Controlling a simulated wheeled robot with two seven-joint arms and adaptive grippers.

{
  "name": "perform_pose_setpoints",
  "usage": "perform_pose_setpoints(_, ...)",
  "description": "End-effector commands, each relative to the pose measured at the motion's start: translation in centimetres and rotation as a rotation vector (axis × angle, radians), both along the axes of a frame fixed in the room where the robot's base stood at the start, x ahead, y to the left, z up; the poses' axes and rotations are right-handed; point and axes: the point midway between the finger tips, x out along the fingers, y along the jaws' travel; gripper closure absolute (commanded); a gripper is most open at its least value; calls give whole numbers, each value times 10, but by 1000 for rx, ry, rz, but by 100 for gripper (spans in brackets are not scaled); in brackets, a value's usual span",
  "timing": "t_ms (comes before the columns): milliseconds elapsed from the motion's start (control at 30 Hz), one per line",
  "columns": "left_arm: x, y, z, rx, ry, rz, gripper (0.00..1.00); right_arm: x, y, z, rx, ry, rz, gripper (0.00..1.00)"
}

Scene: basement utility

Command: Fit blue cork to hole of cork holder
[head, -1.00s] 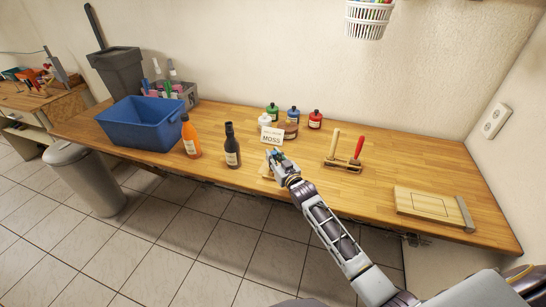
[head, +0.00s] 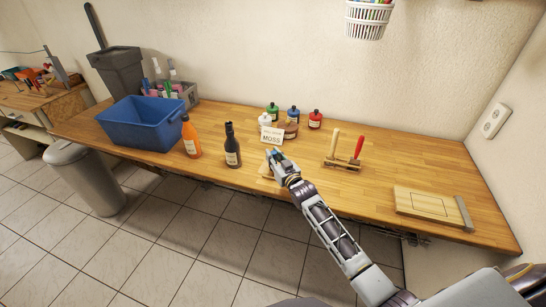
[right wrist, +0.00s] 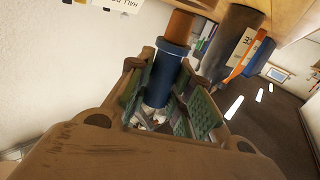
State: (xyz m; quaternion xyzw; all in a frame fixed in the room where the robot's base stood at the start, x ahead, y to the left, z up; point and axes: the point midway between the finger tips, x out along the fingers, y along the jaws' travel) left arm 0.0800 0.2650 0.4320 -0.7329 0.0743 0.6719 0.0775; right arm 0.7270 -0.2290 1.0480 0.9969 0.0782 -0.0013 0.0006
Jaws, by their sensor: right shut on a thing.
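My right gripper (head: 274,154) is over the front middle of the wooden bench. In the right wrist view its green finger pads (right wrist: 168,105) are shut on the blue cork (right wrist: 163,78), a blue cylinder with a wider rim and a brown end pointing away from the palm. A pale wooden piece (head: 264,172) lies on the bench beside the gripper, partly hidden by it; it may be the cork holder, but its hole cannot be made out. My left gripper is not in view.
A dark bottle (head: 232,150) and an orange bottle (head: 190,138) stand left of the gripper. A white sign (head: 272,137) and several small bottles are behind it.

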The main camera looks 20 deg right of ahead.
Motion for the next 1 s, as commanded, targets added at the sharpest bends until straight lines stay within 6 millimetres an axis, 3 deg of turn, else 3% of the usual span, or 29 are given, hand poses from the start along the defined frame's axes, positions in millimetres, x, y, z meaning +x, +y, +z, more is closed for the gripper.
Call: perform_pose_setpoints(1000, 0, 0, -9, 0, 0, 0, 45, 0, 0, -17, 0, 1, 0, 97)
